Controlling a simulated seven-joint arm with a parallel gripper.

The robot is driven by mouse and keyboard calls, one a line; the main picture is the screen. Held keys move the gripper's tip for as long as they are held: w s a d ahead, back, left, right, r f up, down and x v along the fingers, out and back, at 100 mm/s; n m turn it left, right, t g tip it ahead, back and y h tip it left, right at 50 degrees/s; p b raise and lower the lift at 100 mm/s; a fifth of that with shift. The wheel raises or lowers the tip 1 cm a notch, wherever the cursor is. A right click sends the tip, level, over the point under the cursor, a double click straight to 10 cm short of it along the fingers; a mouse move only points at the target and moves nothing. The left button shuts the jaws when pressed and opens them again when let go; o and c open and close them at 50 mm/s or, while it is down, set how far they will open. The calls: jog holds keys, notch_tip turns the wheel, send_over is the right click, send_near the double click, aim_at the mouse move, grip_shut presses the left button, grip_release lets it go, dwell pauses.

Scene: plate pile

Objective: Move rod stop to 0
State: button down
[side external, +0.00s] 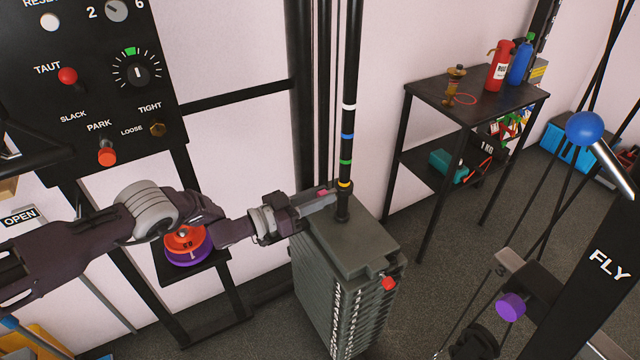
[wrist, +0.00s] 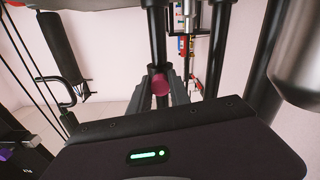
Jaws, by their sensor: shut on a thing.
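The upright black rod (side external: 347,135) carries white, blue, green and yellow bands and rises from the top of the grey plate pile (side external: 365,240). A dark collar, which looks like the rod stop (side external: 343,205), sits around the rod near the yellow band, just above the pile. Its pink knob (wrist: 160,84) shows between the fingers in the wrist view; only a bit of pink shows in the side view. My gripper (side external: 326,198) reaches in from the left, roughly level, and is shut on the rod stop at the knob. The fingertips partly hide the knob and collar. No number marks are readable on the rod.
A black control panel (side external: 85,100) with knobs stands at upper left. An orange and purple disc (side external: 188,245) sits on a small stand under my arm. A black shelf table (side external: 470,100) stands behind right. A post marked FLY (side external: 600,270) stands at right. A red knob (side external: 389,283) juts from the pile.

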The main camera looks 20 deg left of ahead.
jog(key=shift+f, duration=0.3)
jog(key=c, duration=1.6)
grip_release()
jog(key=o, duration=0.4)
jog(key=shift+r, duration=0.1)
jog(key=v, duration=0.7)
jog(key=shift+a+r, duration=0.1)
